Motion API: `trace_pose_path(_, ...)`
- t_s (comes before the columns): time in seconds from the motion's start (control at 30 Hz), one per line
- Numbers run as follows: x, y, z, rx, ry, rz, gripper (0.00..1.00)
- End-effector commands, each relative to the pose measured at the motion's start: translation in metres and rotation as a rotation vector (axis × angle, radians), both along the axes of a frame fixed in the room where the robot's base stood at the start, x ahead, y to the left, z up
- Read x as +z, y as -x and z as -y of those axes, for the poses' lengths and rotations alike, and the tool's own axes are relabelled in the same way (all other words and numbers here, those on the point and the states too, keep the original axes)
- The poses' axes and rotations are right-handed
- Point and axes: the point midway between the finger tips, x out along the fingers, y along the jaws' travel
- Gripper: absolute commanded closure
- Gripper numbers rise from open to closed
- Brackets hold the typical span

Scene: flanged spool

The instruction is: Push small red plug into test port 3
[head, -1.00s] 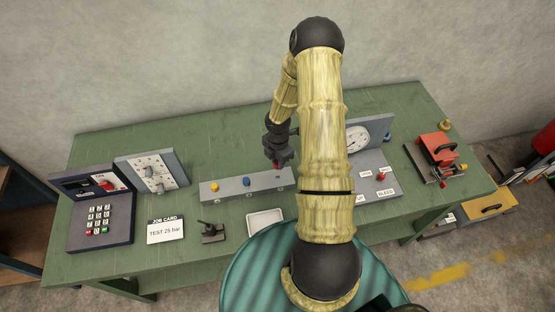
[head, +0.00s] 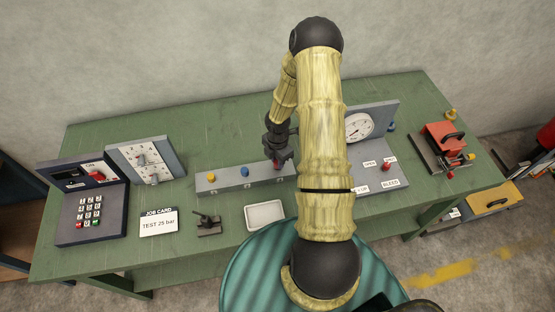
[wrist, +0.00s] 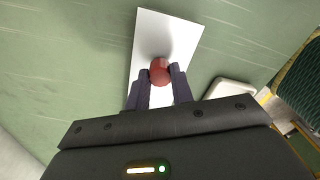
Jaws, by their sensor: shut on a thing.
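The small red plug (wrist: 159,71) is between the two fingertips of my gripper (wrist: 160,79) in the wrist view. My gripper is shut on it. The grey port block (wrist: 150,25) lies beneath the plug. In the head view the plug (head: 277,165) is at the right part of the block (head: 229,184), under my gripper (head: 277,159). A yellow plug (head: 212,176) and a blue plug (head: 244,172) stand in the block to the left. The port under the red plug is hidden, and I cannot tell how deep the plug sits.
A white tray (head: 264,215) and a small black fixture (head: 208,226) are in front of the block. A job card (head: 158,223), a keypad console (head: 92,217) and a dial panel (head: 147,160) are left. A gauge unit (head: 358,127) and a red device (head: 444,143) are right.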

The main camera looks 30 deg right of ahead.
Motion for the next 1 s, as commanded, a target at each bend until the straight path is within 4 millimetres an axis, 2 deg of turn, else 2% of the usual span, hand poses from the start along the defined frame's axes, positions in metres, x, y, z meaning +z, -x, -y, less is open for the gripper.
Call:
trace_pose_path(0.97,-0.012,0.0,0.0,0.0,0.0,0.0,0.98)
trace_pose_path(1.0,-0.012,0.0,0.0,0.0,0.0,0.0,0.71)
